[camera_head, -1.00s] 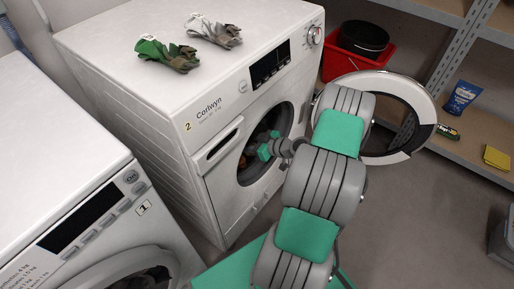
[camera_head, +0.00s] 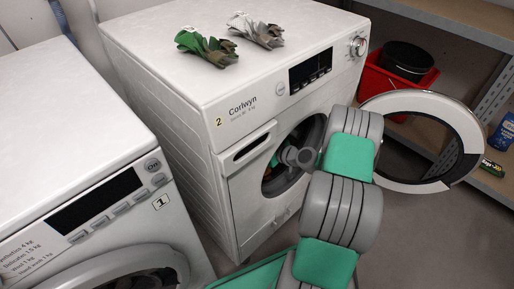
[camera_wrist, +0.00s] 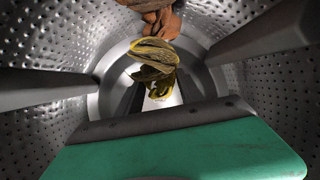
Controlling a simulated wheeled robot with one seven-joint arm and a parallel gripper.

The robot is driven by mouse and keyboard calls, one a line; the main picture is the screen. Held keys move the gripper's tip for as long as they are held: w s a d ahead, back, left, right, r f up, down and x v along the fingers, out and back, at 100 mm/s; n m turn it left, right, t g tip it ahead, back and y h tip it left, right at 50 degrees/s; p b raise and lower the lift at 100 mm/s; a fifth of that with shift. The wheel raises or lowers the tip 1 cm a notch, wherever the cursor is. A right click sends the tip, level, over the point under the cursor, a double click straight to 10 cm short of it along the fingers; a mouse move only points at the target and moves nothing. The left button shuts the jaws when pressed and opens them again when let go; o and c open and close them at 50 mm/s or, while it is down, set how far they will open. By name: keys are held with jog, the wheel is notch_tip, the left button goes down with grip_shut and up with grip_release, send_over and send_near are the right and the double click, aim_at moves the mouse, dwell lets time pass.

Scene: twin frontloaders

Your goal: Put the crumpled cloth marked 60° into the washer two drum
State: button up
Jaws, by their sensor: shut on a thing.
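The washer labelled 2 (camera_head: 235,150) has its round door (camera_head: 470,130) swung open to the right. My arm reaches through its opening, and my gripper is inside the drum (camera_wrist: 60,45), mostly hidden in the head view. In the wrist view my gripper (camera_wrist: 155,88) is shut on a crumpled olive-yellow cloth (camera_wrist: 155,52), just beyond its green body. An orange-brown crumpled cloth (camera_wrist: 162,22) shows at the top, close to the yellow one; I cannot tell whether they touch. No 60° mark is readable on either cloth.
Crumpled green (camera_head: 200,43) and whitish (camera_head: 255,30) glove-like things lie on top of washer two. Washer one (camera_head: 75,160) stands at the left. A red bucket (camera_head: 385,85) holding a black pan-like thing (camera_head: 408,58) is behind the door, near shelves. The opening's rim surrounds my wrist closely.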

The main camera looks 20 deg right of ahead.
jog(key=shift+f+b, duration=1.4)
jog(key=shift+f, duration=0.2)
jog(key=o, duration=1.4)
jog(key=shift+r, duration=0.1)
jog(key=p+v, duration=0.3)
jog(key=v, duration=0.4)
jog(key=shift+w+r, duration=0.1)
jog(key=shift+s+d, duration=0.2)
jog(key=shift+s, duration=0.25)
jog(key=shift+r, duration=0.1)
